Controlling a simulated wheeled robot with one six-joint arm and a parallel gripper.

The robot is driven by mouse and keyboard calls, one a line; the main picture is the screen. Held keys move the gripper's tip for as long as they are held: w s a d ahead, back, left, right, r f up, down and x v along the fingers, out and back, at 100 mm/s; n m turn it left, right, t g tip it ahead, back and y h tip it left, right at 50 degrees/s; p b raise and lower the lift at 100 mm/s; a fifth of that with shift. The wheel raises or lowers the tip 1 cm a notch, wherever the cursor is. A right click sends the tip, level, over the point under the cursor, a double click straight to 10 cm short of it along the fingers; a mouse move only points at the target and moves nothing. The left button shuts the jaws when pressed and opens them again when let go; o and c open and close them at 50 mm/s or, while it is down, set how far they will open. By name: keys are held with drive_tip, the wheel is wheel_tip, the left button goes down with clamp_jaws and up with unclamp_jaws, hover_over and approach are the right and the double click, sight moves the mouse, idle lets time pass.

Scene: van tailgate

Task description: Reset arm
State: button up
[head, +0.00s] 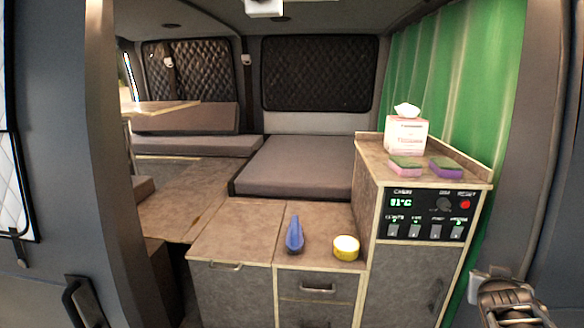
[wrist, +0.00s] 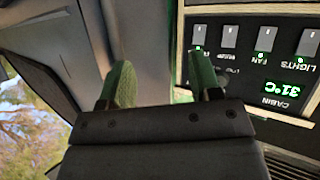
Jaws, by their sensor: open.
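My gripper (wrist: 162,66) shows in the wrist view with its two greenish fingers spread apart and nothing between them. The control panel (wrist: 262,62) appears upside down to the right of the fingers, with its switches and a 31°C display. The gripper looks apart from the panel, though the exact gap is hard to judge. In the head view, the gripper cannot be made out for sure; a dark jointed shape at the bottom right is cut off by the frame.
The control panel (head: 428,215) is on the right cabinet. Above it stand a tissue box (head: 406,136), a green-and-pink sponge (head: 405,164) and a purple sponge (head: 446,169). A blue object (head: 294,235) and a yellow tape roll (head: 346,248) sit on the lower counter (head: 235,240). A green curtain hangs behind.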

drive_tip(key=s+a+f+n+g+y, duration=0.1)
drive_tip(key=s+a+f+n+y, duration=0.1)
drive_tip(key=a, duration=0.7)
drive_tip(key=s+a+f+n+g+y, duration=0.2)
drive_tip(key=a+y, duration=0.1)
drive_tip(key=a, duration=0.6)
drive_tip(key=s+a+f+n+g+y, duration=0.1)
drive_tip(key=s+a+n+g+y, duration=0.1)
drive_tip(key=a, duration=0.7)
drive_tip(key=shift+s+f+y, duration=0.35)
drive_tip(key=shift+f+y, duration=0.05)
drive_tip(key=shift+y, duration=0.3)
drive_tip(key=shift+r, duration=0.15)
